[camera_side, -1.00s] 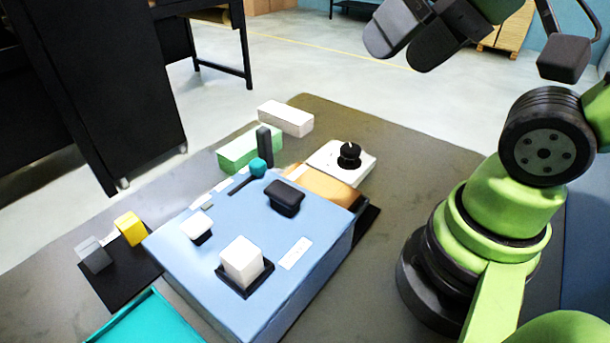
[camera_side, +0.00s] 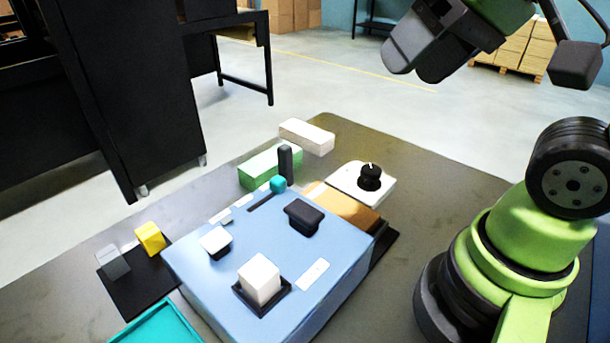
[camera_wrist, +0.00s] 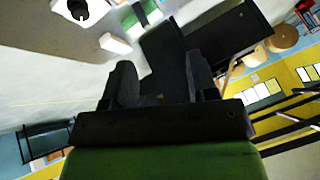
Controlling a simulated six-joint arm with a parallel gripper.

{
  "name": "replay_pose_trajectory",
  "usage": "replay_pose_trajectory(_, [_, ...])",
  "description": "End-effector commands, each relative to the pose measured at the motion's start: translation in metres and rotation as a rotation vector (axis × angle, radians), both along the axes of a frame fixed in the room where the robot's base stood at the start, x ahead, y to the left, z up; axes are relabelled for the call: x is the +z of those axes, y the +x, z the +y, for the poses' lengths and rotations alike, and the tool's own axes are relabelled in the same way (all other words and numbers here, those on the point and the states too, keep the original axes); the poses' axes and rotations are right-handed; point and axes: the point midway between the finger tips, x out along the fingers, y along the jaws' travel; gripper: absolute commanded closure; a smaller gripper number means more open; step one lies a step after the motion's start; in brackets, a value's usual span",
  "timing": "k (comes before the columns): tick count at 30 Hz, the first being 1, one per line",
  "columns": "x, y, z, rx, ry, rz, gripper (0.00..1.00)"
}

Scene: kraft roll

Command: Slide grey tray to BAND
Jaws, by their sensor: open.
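No tray in view is plainly grey, and I cannot read any BAND marking. A dark square tray (camera_side: 279,299) holds a white cube (camera_side: 260,277) on top of the blue box (camera_side: 335,298). A teal tray (camera_side: 160,328) is cut off by the bottom edge of the side view. My gripper (camera_side: 425,55) is high at the top right of the side view, well away from the box and trays. In the wrist view my gripper (camera_wrist: 163,82) has its two dark fingers spread apart with nothing between them.
A black mat (camera_side: 140,293) left of the box carries a grey block (camera_side: 113,262) and a yellow block (camera_side: 150,238). On the box are a black block (camera_side: 304,216) and a teal knob (camera_side: 278,184). Behind stand green (camera_side: 262,170) and white (camera_side: 306,137) blocks and a white knob base (camera_side: 350,181).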

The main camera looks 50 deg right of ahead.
Motion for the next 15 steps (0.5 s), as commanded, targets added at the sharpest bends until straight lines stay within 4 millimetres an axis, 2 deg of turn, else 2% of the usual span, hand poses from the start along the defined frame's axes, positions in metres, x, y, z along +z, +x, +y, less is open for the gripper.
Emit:
replay_pose_trajectory(4, [0.008, 0.045, -0.005, 0.046, -0.054, 0.092, 0.47])
replay_pose_trajectory(8, [0.003, 0.090, -0.011, 0.095, -0.103, 0.176, 0.47])
replay_pose_trajectory(11, [-0.009, 0.125, -0.016, 0.131, -0.136, 0.241, 0.47])
replay_pose_trajectory(15, [-0.039, 0.170, -0.024, 0.185, -0.179, 0.333, 0.47])
